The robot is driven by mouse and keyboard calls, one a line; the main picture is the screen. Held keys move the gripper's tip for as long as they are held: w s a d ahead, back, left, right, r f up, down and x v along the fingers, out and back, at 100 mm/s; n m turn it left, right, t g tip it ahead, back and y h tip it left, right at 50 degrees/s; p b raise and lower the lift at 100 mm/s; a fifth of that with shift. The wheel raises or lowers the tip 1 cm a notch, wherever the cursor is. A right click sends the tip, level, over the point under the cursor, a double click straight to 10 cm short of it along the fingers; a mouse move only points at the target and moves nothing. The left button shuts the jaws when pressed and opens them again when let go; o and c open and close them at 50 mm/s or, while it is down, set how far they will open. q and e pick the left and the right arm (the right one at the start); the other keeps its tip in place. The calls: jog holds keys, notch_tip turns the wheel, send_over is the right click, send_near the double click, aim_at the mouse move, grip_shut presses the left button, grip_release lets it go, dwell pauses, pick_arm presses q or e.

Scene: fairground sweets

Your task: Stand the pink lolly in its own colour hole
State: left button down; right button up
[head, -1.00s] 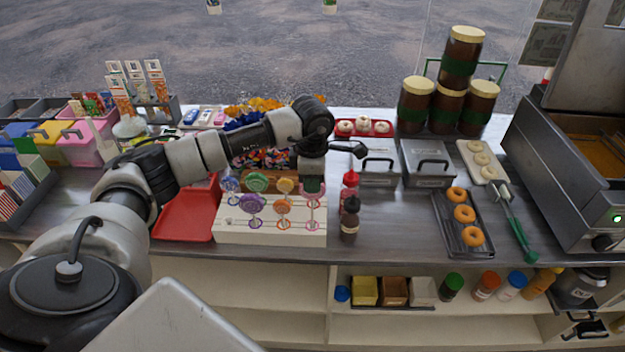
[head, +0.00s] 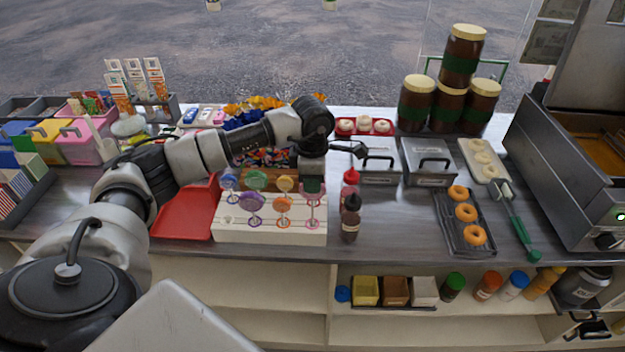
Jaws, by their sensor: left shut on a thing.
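The white lolly stand (head: 270,236) sits on the counter, with blue, green, yellow, purple and orange lollies upright in it. My left gripper (head: 312,184) hangs pointing down over the stand's right end. It is shut on the pink lolly (head: 313,197), whose head shows just below the fingers. The lolly is roughly upright, with its stick reaching down to the front right of the stand, beside the orange lolly (head: 283,205). I cannot tell whether the stick's tip is in a hole or just above it. My right gripper is not in view.
Red and dark sauce bottles (head: 351,219) stand close to the right of the stand. A red tray (head: 186,214) lies to its left. Wrapped sweets (head: 262,157) are behind it. The counter between the bottles and the doughnut rack (head: 467,236) is clear.

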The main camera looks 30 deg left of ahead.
aim_at(313, 196)
pick_arm(q)
jog(key=shift+f+b, duration=0.3)
jog(key=shift+f, duration=0.25)
jog(key=shift+f+b, duration=0.55)
jog(key=shift+b, duration=0.05)
jog(key=shift+f, duration=0.1)
jog(key=shift+f+b, duration=0.95)
jog(key=shift+f, duration=0.15)
jog(key=shift+c, duration=2.1)
grip_release()
